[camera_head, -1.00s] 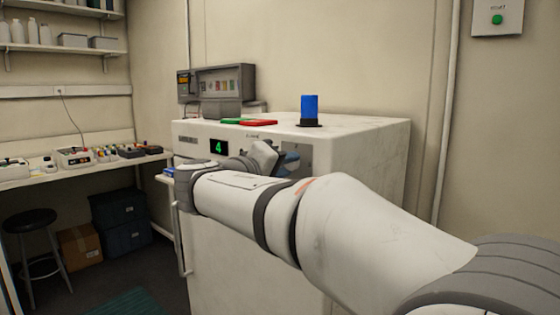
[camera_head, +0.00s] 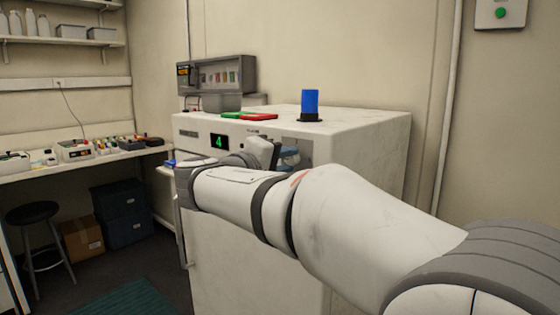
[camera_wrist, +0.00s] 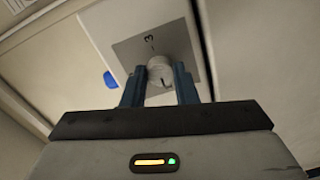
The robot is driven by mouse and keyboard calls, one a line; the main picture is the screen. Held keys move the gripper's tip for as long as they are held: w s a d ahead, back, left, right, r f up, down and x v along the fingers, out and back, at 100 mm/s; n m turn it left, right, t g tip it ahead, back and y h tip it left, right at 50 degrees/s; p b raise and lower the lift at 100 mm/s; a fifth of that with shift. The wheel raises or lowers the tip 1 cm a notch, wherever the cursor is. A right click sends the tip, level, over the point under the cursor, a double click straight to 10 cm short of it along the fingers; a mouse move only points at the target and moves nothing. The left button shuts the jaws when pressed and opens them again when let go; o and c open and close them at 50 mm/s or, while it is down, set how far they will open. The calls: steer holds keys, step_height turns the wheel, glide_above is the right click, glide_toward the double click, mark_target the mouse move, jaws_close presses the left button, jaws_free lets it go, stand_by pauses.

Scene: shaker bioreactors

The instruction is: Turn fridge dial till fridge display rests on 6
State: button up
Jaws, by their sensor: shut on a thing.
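The white fridge (camera_head: 365,150) stands in the middle of the head view. Its display (camera_head: 219,142) on the upper front shows a green 4. The fridge dial (camera_wrist: 160,72) is a pale round knob on a grey plate (camera_wrist: 183,45) in the wrist view, with a dark mark on it and a figure on the plate that looks like a 3. My gripper (camera_wrist: 159,78) is shut on the dial, with one blue finger on each side. In the head view my arm hides the dial.
A blue cylinder (camera_head: 310,104) stands on the fridge top, with red (camera_head: 259,117) and green (camera_head: 235,115) flat items to its left. A grey cabinet (camera_head: 222,75) is behind them. A bench with equipment (camera_head: 75,151) and a stool (camera_head: 35,225) are at left.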

steer(key=o, duration=0.8)
steer(key=shift+w+d+r, duration=0.1)
steer(key=shift+w, duration=0.05)
steer(key=shift+o, duration=1)
steer(key=v, duration=0.8)
